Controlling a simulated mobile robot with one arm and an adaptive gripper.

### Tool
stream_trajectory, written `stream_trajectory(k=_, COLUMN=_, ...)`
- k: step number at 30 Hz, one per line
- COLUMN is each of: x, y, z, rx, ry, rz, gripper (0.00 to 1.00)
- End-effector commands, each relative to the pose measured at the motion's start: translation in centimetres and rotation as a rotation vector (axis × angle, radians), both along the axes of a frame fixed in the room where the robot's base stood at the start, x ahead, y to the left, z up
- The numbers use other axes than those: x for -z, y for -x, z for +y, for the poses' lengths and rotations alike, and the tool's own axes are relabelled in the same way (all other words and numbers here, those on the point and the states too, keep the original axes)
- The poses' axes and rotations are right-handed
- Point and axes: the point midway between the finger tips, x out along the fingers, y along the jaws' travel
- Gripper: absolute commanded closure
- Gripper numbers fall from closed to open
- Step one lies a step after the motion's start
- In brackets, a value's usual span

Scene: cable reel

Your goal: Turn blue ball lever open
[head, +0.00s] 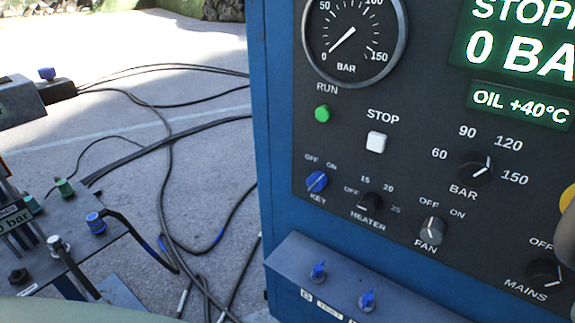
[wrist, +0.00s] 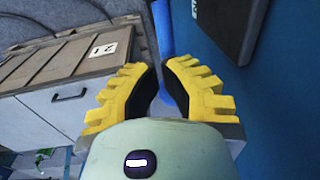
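Two small blue levers stand on a blue-grey ledge (head: 330,285) in the head view, a left one (head: 318,270) and a right one (head: 367,298). A blue-topped fitting (head: 96,222) sits on the dark manifold at the left. I cannot tell which is the ball lever. My gripper (wrist: 162,76) shows in the wrist view with yellow ribbed fingers and dark pads. Its tips are a little apart. A narrow blue bar (wrist: 164,35) runs up from the gap between them. I cannot tell whether the pads touch it. The head view does not show my gripper.
The blue cabinet's dark control panel (head: 400,140) carries a gauge (head: 354,38) and several knobs. Black cables (head: 165,150) lie across the grey floor. In the wrist view, a crate (wrist: 75,58) marked 21 is at left and a blue surface (wrist: 285,90) at right, close to my fingers.

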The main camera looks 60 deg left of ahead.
Motion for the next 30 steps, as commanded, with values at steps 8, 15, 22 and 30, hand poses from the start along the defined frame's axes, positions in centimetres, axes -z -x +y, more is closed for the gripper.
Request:
stream_trajectory(k=8, x=0.91, y=-0.04, z=0.07, rx=-0.001, ry=0.001, rz=0.0, gripper=1.0)
stream_trajectory(k=15, x=0.94, y=-0.01, z=0.1, rx=-0.001, ry=0.0, rz=0.0, gripper=1.0)
stream_trajectory(k=22, x=0.94, y=0.03, z=0.09, rx=0.0, ry=-0.001, rz=0.001, gripper=1.0)
stream_trajectory(k=30, x=0.16, y=0.08, z=-0.03, rx=0.0, ry=0.001, rz=0.0, gripper=1.0)
